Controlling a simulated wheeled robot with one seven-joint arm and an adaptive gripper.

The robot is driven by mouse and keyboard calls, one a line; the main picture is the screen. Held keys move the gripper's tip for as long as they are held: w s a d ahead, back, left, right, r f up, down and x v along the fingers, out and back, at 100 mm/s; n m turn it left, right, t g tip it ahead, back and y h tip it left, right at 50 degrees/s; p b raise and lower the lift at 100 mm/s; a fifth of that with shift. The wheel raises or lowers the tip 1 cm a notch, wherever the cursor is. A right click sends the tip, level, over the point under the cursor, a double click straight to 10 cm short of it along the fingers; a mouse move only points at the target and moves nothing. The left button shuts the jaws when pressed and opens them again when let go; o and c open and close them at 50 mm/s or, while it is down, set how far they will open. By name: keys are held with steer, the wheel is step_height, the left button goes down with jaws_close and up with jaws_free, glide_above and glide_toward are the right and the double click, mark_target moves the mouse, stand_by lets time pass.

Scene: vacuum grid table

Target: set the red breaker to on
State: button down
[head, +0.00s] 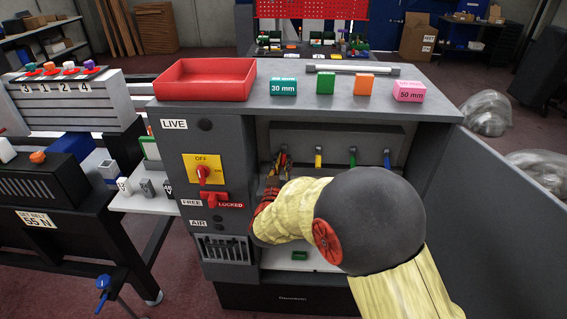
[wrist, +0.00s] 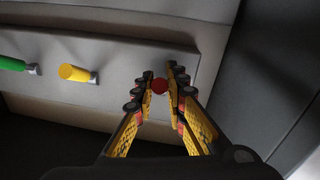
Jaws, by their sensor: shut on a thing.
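The red breaker (wrist: 160,86) shows as a round red tip between my gripper's fingers (wrist: 161,84) in the wrist view. In the head view the red breaker (head: 283,158) is the leftmost of the row of coloured levers inside the open cabinet, mostly hidden by my gripper (head: 280,168). My gripper is shut on it, with the fingers on both sides of the red tip. The lever's mount is hidden, and I cannot tell its exact tilt.
Yellow (head: 318,157), green (head: 352,157) and blue (head: 387,159) levers stand in the same row. The cabinet's left panel carries a red rotary switch (head: 204,173) and a red FREE/LOCKED slide (head: 214,200). A red tray (head: 205,80) and coloured blocks stand on top.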

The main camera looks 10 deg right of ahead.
mark_target(285, 154)
steer(key=shift+r+p, duration=0.2)
steer(key=shift+p, duration=0.6)
steer(key=p, duration=0.2)
steer(key=r+g+p, duration=0.1)
steer(key=p, duration=0.2)
steer(key=shift+s+g+y, duration=0.2)
steer(key=shift+g+y, duration=0.1)
steer(key=shift+y, duration=0.1)
steer(key=g+p, duration=0.1)
steer(key=p, duration=0.4)
steer(key=r+g+y+p, duration=0.1)
steer(key=p, duration=0.4)
steer(key=shift+s+a+r+g+p, duration=0.1)
steer(key=shift+s+r+g+p, duration=0.1)
steer(key=shift+g+p, duration=0.2)
steer(key=r+g+p, duration=0.1)
steer(key=p, duration=0.7)
steer(key=r+g+y+p, duration=0.1)
steer(key=g+p, duration=0.1)
steer(key=p, duration=0.6)
steer(key=shift+n, duration=0.3)
steer(key=shift+w+g+y+p, duration=0.1)
steer(key=shift+g+y+p, duration=0.25)
steer(key=shift+p, duration=0.45)
steer(key=g+p, duration=0.1)
steer(key=p, duration=0.3)
steer(key=shift+p, duration=0.85)
